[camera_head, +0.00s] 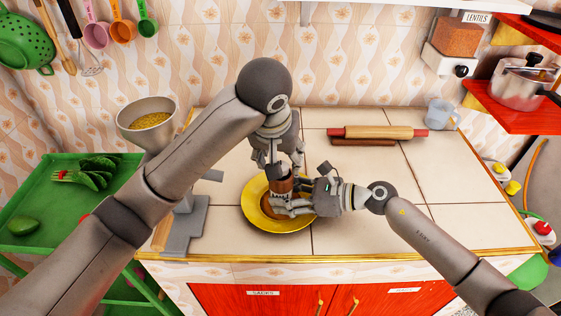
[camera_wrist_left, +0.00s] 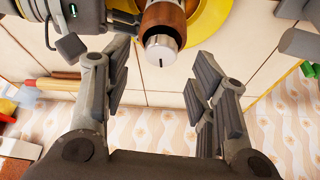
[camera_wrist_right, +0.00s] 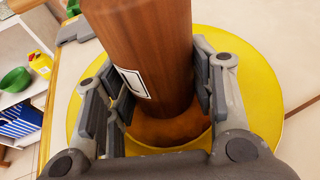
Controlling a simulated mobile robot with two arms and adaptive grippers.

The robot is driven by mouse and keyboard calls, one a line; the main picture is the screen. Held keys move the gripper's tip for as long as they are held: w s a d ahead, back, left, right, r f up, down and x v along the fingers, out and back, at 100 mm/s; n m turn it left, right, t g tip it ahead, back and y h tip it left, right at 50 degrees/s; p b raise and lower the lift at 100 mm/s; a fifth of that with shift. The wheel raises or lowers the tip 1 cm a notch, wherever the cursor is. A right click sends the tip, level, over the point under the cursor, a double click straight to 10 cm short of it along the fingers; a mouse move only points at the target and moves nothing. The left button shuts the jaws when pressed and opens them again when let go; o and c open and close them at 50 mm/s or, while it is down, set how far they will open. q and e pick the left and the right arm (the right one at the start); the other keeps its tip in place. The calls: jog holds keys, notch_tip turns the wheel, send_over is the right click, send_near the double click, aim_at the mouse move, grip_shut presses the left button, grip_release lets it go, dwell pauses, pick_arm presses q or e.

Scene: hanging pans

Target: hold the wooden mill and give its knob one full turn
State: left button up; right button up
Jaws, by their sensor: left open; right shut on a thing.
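The wooden mill (camera_wrist_right: 150,60) stands upright over a yellow plate (camera_wrist_right: 265,100), with a white label on its side. My right gripper (camera_wrist_right: 165,95) is shut around the lower part of its body. In the left wrist view the mill's silver knob (camera_wrist_left: 160,50) has a dark line on its top. My left gripper (camera_wrist_left: 160,100) is open, its fingers on either side of the knob and apart from it. In the head view my left gripper (camera_head: 278,160) is above the mill (camera_head: 281,186), and my right gripper (camera_head: 290,205) reaches it from the right. The knob is hidden there.
A rolling pin (camera_head: 378,132) lies at the back of the tiled counter, with a clear jug (camera_head: 441,113) to its right. A grey scale-like stand with a bowl (camera_head: 148,122) is on the left. The counter's right part is clear.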

pick_arm(q)
jog(key=shift+x, duration=1.65)
jog(key=c, duration=1)
jog(key=shift+a+m, duration=0.1)
jog(key=shift+m, duration=0.3)
jog(key=m+h, duration=0.1)
jog(key=m, duration=0.2)
jog(key=m+g+h, duration=0.1)
jog(key=m, duration=0.2)
jog(key=shift+w+a, duration=0.15)
jog(key=shift+a, duration=0.05)
jog(key=m+g, duration=0.1)
jog(key=m, duration=0.1)
jog(key=m+g+h, duration=0.1)
jog(key=m, duration=0.2)
jog(key=shift+w+m, duration=0.1)
jog(key=shift+m, duration=0.2)
